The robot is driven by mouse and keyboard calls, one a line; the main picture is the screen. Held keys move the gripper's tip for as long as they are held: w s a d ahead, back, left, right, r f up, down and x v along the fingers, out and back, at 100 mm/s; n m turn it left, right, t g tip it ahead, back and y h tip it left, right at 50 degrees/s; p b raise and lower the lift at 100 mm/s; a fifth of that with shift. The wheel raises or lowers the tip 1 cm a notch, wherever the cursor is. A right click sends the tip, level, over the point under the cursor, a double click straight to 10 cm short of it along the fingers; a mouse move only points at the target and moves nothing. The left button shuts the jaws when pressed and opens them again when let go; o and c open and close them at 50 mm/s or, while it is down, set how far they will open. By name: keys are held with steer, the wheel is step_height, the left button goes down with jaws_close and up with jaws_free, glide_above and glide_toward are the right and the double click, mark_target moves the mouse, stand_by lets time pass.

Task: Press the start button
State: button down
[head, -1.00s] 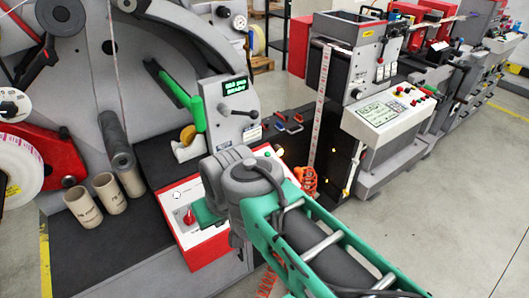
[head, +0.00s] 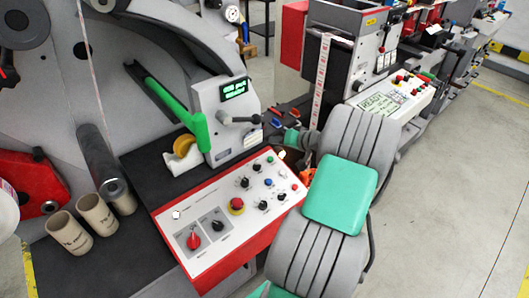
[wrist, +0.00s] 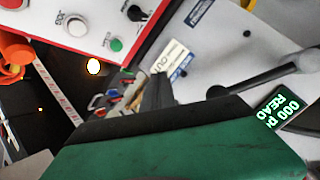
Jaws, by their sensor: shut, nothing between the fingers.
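A small green button (head: 270,159) sits at the far right corner of the white, red-edged control panel (head: 222,190). In the wrist view the same green button (wrist: 115,44) shows at upper left, beside a white button and a black knob. No lettering on the green button can be read. My gripper (wrist: 157,88) shows in the wrist view as dark fingers, shut and empty. The fingertips are below and right of the green button in that picture, apart from it. In the head view my grey and green arm hides most of the gripper.
The panel also carries a red mushroom button (head: 236,205), a red rotary switch (head: 193,240) and several knobs. A grey post with a display (head: 234,89) and a dark lever stands behind it. A tape dispenser (head: 184,158) and cardboard cores (head: 96,213) are to the left.

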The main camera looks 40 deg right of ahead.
mark_target(270, 159)
steer(key=shift+s+d+t, duration=0.25)
steer(key=shift+d+t, duration=0.05)
steer(key=shift+d, duration=0.35)
steer(key=shift+f, duration=0.1)
steer(key=f+b, duration=0.1)
steer(key=f, duration=0.1)
steer(key=w+f+b, duration=0.1)
steer(key=f+b, duration=0.1)
steer(key=f, duration=0.1)
steer(key=w+f+b, duration=0.1)
steer(key=f+b, duration=0.1)
steer(key=f, duration=0.1)
steer(key=shift+w+f, duration=0.15)
steer(key=shift+f, duration=0.05)
stand_by(1.4)
steer(key=shift+w+f+b, duration=0.15)
steer(key=shift+f+b, duration=0.25)
steer(key=shift+b, duration=0.35)
